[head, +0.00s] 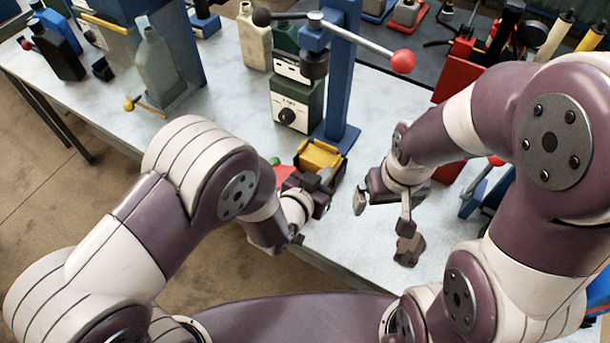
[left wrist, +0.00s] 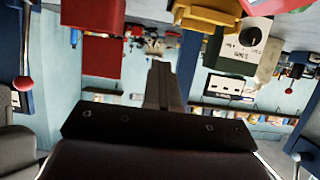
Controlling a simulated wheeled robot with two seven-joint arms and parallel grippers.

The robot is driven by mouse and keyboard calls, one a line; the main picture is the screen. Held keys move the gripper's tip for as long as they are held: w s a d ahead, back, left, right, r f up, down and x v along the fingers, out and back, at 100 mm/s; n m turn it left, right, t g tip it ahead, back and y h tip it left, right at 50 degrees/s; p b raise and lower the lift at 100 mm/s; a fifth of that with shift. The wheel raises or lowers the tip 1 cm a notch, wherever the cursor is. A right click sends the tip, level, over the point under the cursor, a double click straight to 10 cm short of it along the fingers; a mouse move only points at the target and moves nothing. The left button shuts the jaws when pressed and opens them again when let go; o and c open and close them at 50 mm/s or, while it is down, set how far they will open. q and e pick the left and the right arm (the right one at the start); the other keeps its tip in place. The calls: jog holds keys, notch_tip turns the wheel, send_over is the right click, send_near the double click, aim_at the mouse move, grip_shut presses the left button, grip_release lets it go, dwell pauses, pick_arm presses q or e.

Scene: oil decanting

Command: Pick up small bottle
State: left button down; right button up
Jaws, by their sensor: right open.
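My left gripper (head: 322,187) is low over the front edge of the workbench, beside a small yellow bin. In the left wrist view its grey fingers (left wrist: 165,88) look close together, with no held object visible; whether they are fully shut is unclear. My right gripper (head: 384,222) is open and empty over the bench, to the right. A small green and red item (head: 281,171) is partly hidden behind my left gripper; I cannot tell if it is a bottle. A grey-green bottle (head: 158,65), a beige bottle (head: 254,40) and a dark bottle (head: 57,55) stand further back.
The yellow bin (head: 320,156) sits before a blue press (head: 343,75) with a red-knobbed lever (head: 402,62). A green box with a dial (head: 290,105) stands beside the press. Red equipment is partly hidden behind my right arm. Bare bench (head: 215,100) lies left of the green box.

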pick_arm(q)
jog(key=shift+s+d+r, duration=0.65)
jog(key=shift+s, duration=0.2)
jog(key=c, duration=1.7)
grip_release()
jog(key=shift+w, duration=0.15)
jog(key=o, duration=1.3)
jog(key=shift+a, duration=0.1)
